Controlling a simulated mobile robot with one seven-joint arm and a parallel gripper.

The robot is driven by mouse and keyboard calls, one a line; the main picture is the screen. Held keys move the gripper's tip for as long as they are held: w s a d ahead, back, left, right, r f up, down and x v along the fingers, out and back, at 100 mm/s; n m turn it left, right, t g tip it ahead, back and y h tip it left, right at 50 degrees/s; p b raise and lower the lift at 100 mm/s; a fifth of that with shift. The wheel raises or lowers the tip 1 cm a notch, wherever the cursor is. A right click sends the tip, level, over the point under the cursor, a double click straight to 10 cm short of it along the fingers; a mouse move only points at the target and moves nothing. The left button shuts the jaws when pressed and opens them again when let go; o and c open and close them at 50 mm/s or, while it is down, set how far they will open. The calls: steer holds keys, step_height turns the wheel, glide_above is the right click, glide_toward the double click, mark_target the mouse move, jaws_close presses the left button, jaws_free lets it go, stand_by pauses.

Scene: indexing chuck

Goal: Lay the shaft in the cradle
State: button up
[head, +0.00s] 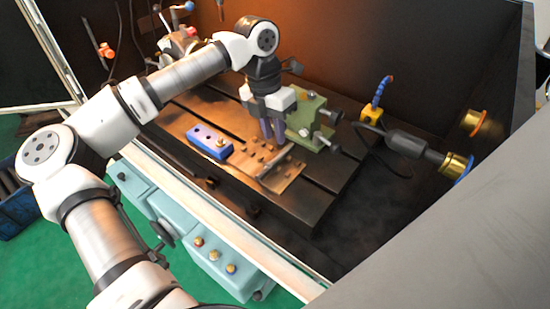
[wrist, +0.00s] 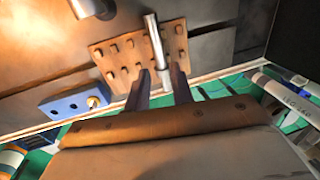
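A thin silver shaft (head: 275,163) lies on a brown plate with several short pegs (head: 289,172), which looks like the cradle. In the wrist view the shaft (wrist: 155,40) runs along the pegged plate (wrist: 119,55), between pegs, with its near end between my fingers. My gripper (head: 274,141) points down over the plate's far side. In the wrist view my gripper's two fingers (wrist: 161,72) stand apart, one on each side of the shaft, with gaps visible. Whether the shaft rests fully on the plate at the finger end is hard to tell.
A blue block with holes and a brass knob (head: 210,141) stands left of the plate. A green vise-like fixture (head: 308,118) is close behind and right of my gripper. A grey cylinder with a brass end (head: 415,146) is at right. The slotted table's front right is clear.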

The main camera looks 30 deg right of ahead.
mark_target(278, 156)
steer(key=shift+s+d+f+p, duration=0.15)
steer(key=shift+f+p, duration=0.3)
steer(key=shift+f, duration=0.7)
steer(key=shift+s+d+f+p, duration=0.15)
steer(key=shift+f+p, duration=0.25)
steer(key=shift+f, duration=0.8)
steer(key=shift+s+d+f+p, duration=0.15)
steer(key=shift+f+p, duration=0.3)
steer(key=shift+f, duration=0.7)
steer(key=shift+a, duration=0.1)
jaws_close()
